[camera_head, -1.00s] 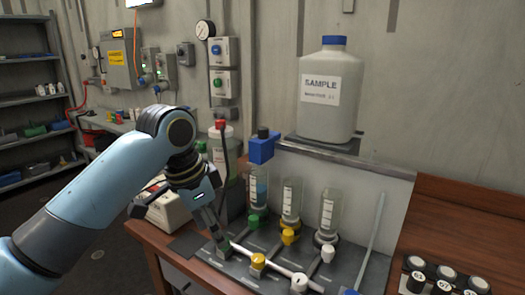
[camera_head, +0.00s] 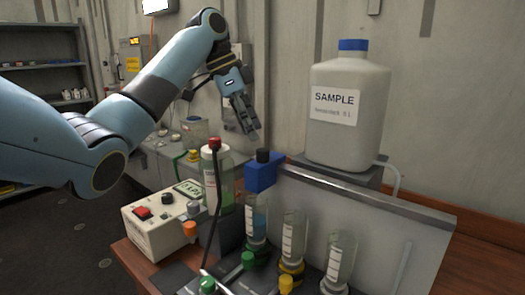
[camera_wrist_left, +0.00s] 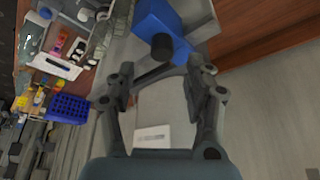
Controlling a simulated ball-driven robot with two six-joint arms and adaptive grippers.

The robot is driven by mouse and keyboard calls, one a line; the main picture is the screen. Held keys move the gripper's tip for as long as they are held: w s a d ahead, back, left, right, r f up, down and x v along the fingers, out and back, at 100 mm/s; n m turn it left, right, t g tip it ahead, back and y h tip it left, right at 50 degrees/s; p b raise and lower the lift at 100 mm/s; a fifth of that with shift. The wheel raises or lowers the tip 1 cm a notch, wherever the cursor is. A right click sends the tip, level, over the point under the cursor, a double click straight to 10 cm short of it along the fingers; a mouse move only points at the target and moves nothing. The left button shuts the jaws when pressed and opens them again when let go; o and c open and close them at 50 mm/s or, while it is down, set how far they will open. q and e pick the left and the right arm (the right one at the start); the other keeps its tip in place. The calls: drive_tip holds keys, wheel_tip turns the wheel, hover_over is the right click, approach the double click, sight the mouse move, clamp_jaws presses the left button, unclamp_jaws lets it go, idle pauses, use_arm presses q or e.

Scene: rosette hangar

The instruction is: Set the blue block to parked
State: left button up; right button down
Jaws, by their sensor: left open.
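The blue block (camera_head: 262,176) sits at the top of the left clear tube, by the left end of the grey panel, with a black knob (camera_head: 263,155) on top. My left gripper (camera_head: 250,130) is above and slightly left of the block in the head view, fingers pointing down, open and empty. In the left wrist view the blue block (camera_wrist_left: 160,22) and its black knob (camera_wrist_left: 161,46) lie beyond the open fingers (camera_wrist_left: 158,88), apart from them. My right gripper is not in view.
A white SAMPLE jug (camera_head: 347,105) stands on a shelf behind the grey panel (camera_head: 370,215). A white control box (camera_head: 160,222) is at the left table edge. Clear tubes (camera_head: 292,240) stand below.

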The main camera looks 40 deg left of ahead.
sight(262, 150)
use_arm(q)
drive_tip(key=x, duration=0.3)
drive_tip(key=shift+w+f, duration=0.2)
drive_tip(key=shift+w, duration=0.1)
drive_tip(key=shift+p+x, duration=0.4)
drive_tip(key=shift+x, duration=0.8)
drive_tip(key=shift+f, duration=0.1)
drive_tip(key=shift+s, duration=0.1)
drive_tip(key=c, duration=0.4)
drive_tip(key=shift+c, duration=0.9)
drive_tip(key=c, duration=0.5)
clamp_jaws()
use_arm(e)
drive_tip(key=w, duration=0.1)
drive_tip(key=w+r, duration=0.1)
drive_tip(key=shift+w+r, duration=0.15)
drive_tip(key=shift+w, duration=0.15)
